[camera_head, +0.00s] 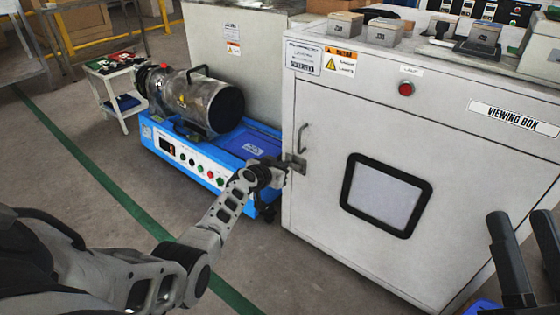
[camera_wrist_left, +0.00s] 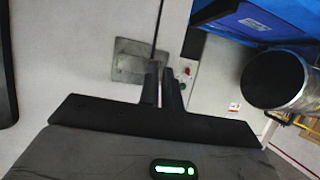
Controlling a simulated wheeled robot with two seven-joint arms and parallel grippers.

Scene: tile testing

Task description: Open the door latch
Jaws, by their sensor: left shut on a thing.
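The pale grey cabinet door (camera_head: 325,215) has a dark-framed window and stands shut. A metal latch plate (camera_head: 298,162) sits at the door's left edge, below a bar handle (camera_head: 301,137). My left gripper (camera_head: 283,166) is at the latch, its fingers close together. In the left wrist view the fingers (camera_wrist_left: 161,72) reach the lower right edge of the latch plate (camera_wrist_left: 130,58), beside the door seam. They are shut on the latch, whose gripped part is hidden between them. My right gripper (camera_head: 521,213) is open and empty in front of the cabinet at lower right.
A blue machine (camera_head: 205,165) with a dark cylinder (camera_head: 215,105) stands close to the left of the cabinet. A red button (camera_head: 406,89) is above the door. Boxes and blocks lie on the cabinet top (camera_head: 450,85). The floor before the door is clear.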

